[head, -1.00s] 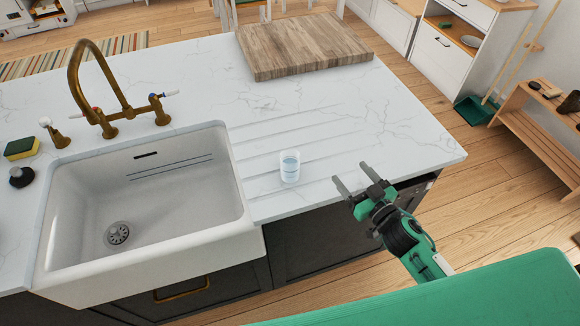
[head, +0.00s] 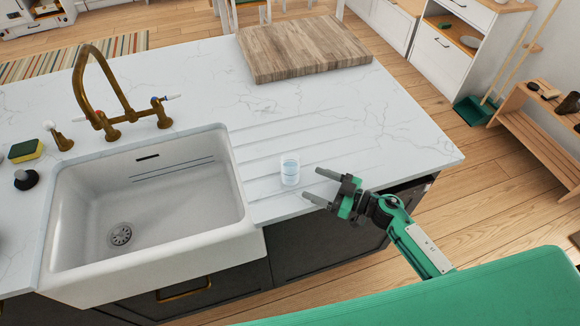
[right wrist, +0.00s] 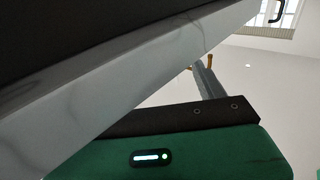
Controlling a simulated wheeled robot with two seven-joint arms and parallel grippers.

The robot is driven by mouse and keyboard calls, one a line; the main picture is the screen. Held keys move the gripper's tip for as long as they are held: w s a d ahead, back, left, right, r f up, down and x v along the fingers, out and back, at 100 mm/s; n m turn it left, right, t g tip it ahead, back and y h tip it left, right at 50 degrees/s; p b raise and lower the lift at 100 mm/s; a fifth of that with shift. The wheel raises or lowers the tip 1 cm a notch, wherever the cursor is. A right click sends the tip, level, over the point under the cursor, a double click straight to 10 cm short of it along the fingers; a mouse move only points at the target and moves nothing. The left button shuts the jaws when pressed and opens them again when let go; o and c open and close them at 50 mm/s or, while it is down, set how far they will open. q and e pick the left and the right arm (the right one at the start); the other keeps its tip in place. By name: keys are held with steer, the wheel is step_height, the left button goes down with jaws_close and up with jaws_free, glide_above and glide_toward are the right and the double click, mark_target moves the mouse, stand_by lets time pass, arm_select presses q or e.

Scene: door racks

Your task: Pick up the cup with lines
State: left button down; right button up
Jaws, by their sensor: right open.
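A small clear cup with faint lines (head: 290,171) stands upright on the white counter, just right of the sink, on the grooved drain area. My right gripper (head: 312,185) is open and empty, with its fingers pointing left near the counter's front edge. Its fingertips are a short way right of the cup and apart from it. The right wrist view shows the counter's pale edge, part of my green body and no cup. My left gripper is not in view.
The white sink (head: 238,190) with a brass faucet (head: 112,95) is left of the cup. A wooden cutting board (head: 300,45) lies at the back of the counter. A yellow-green sponge (head: 26,151) lies far left. The counter between cup and board is clear.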

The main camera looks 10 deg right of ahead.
mark_target(298, 174)
steer(key=shift+w+a, duration=0.35)
steer(key=shift+a, duration=0.15)
steer(key=shift+w+a+r, duration=0.2)
steer(key=shift+r, duration=0.05)
steer(key=x, duration=0.1)
steer(key=p+x, duration=0.2)
steer(key=x, duration=0.1)
steer(key=shift+w+r, duration=0.2)
steer(key=shift+r, duration=0.1)
steer(key=shift+w+a+f, duration=0.1)
steer(key=shift+w+a, duration=0.05)
steer(key=shift+a, duration=0.05)
steer(key=c, duration=1.2)
steer(key=shift+c, duration=0.2)
steer(key=shift+d+p, duration=0.1)
steer(key=shift+p, duration=0.25)
